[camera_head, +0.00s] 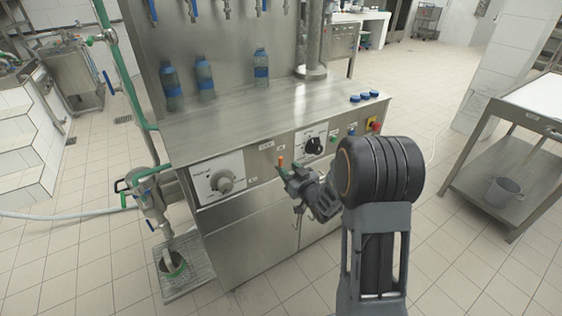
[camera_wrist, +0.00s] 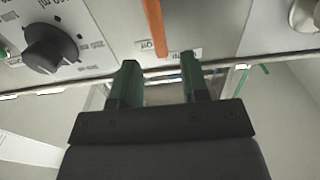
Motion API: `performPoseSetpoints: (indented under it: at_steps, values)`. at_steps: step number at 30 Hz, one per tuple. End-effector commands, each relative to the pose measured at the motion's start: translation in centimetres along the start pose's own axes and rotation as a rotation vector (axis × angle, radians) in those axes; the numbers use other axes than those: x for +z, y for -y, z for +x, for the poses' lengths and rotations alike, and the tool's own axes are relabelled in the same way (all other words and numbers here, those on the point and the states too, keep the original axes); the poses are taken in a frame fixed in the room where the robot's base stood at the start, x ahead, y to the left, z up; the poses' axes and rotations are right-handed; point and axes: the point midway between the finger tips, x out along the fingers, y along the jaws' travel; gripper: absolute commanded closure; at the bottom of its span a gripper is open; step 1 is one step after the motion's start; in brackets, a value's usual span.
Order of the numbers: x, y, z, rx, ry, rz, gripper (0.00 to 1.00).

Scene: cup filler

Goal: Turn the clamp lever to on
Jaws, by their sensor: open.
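The clamp lever (camera_head: 281,161) is a thin orange handle on the front panel of the steel machine, between two dials. In the wrist view the orange lever (camera_wrist: 155,28) runs down from the top edge, with a small label reading "Off" at its left and another label (camera_wrist: 184,53) at its right. My gripper (camera_head: 289,176) is at the panel just below the lever. In the wrist view its two green fingers (camera_wrist: 160,72) are open and apart, with nothing between their tips. The lever's end lies just beyond the tips, between them sideways.
A black dial (camera_wrist: 50,48) and a pale knob (camera_wrist: 305,14) flank the lever. The same black dial (camera_head: 314,146) and grey knob (camera_head: 222,182) show in the head view. Bottles (camera_head: 204,78) and blue caps (camera_head: 363,97) stand on the machine top. Floor in front is free.

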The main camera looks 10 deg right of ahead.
Motion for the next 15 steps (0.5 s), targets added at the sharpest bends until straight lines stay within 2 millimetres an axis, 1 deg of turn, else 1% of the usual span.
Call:
performPoseSetpoints:
  at_steps: [1,6,10,15]
  values:
    - [0.0,0.1,1.0,-0.003,0.001,0.0,0.58]
    - [0.0,0.1,3.5,-0.002,0.0,-0.001,0.58]
    - [0.0,0.0,4.7,0.0,0.002,0.0,0.58]
    - [0.0,0.0,5.5,0.0,0.001,0.001,0.58]
